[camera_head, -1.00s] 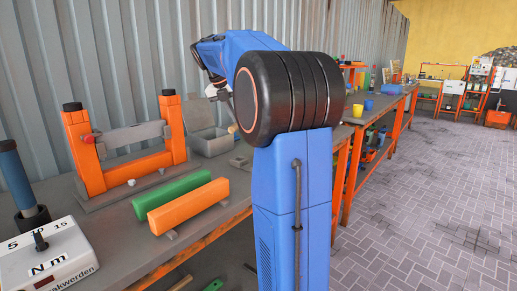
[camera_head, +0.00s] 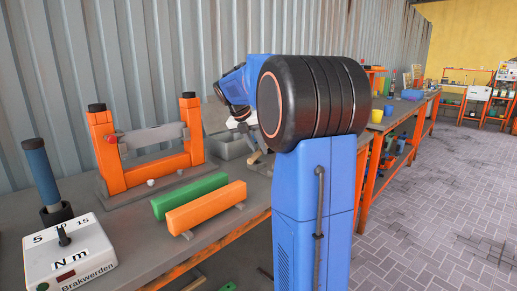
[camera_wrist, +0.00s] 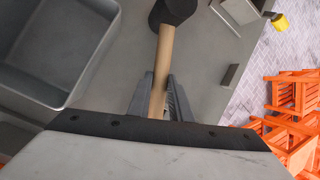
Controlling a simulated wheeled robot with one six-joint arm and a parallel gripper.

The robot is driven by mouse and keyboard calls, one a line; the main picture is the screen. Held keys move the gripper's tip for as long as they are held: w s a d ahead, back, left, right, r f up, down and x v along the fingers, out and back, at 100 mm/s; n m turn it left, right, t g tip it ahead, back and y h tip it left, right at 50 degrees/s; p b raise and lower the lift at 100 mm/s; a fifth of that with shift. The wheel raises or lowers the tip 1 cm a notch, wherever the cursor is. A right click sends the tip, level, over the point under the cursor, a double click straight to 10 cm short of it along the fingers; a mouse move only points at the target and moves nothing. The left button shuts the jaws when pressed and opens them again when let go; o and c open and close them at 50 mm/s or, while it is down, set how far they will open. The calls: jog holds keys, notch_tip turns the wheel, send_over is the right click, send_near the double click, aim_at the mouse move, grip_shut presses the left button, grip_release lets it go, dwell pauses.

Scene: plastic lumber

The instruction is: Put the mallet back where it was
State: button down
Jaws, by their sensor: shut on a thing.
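The mallet has a black head (camera_wrist: 176,10) and a light wooden handle (camera_wrist: 164,55). In the wrist view my gripper (camera_wrist: 159,92) is shut on the handle, with a dark finger on each side. The head points away from my gripper, towards the top edge of the picture, and is partly cut off. The mallet is over the grey bench top (camera_wrist: 205,65); I cannot tell how high. In the head view my arm hides my gripper, and only a small wooden piece, seemingly the handle (camera_head: 255,157), shows below the arm.
A grey open bin (camera_wrist: 40,45) lies left of the mallet. On the bench are an orange clamp frame (camera_head: 106,150), a green bar (camera_head: 188,193), an orange bar (camera_head: 205,207) and a white torque tester (camera_head: 68,258). A yellow cup (camera_wrist: 281,22) stands farther right.

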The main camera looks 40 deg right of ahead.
jog(key=shift+f, duration=0.1)
jog(key=c, duration=1.6)
grip_release()
jog(key=v, duration=1.2)
